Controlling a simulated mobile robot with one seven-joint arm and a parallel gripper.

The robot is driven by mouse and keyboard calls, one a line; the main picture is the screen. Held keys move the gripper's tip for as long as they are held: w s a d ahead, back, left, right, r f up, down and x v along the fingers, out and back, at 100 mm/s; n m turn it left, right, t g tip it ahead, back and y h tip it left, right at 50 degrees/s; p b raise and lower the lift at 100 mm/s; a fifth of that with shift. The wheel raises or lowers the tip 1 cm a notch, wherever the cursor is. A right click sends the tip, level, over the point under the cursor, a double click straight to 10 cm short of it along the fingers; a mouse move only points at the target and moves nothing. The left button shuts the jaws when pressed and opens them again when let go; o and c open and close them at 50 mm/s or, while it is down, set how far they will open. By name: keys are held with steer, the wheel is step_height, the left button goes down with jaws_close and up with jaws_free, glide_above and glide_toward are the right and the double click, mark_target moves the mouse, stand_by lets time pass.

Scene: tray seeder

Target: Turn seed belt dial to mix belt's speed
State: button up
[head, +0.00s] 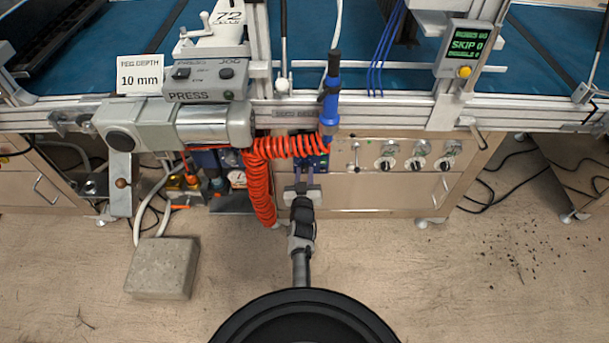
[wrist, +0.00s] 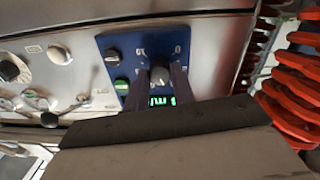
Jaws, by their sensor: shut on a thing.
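A small blue control panel (wrist: 118,42) is on the metal cabinet front, and in the wrist view it carries a round black dial (wrist: 160,73). My gripper (wrist: 161,82) has one finger on each side of this dial and is shut on it. A green-lit display (wrist: 162,101) shows between the fingers, partly hidden by them, so I cannot read its full value. In the head view my gripper (head: 309,170) reaches up to the blue panel (head: 322,163), and the dial itself is hidden there.
A coiled orange-red hose (head: 258,185) hangs close beside my gripper, at left in the head view. Several other knobs (head: 418,163) sit on the cabinet to the right. A grey motor housing (head: 150,125) juts out at left. A concrete block (head: 163,268) stands on the floor. The right floor is mostly open.

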steer(key=m, duration=0.4)
steer(key=shift+b, duration=0.35)
steer(key=m+b, duration=0.1)
steer(key=m, duration=0.3)
steer(key=shift+m, duration=0.3)
steer(key=o, duration=1)
steer(key=shift+s, duration=0.2)
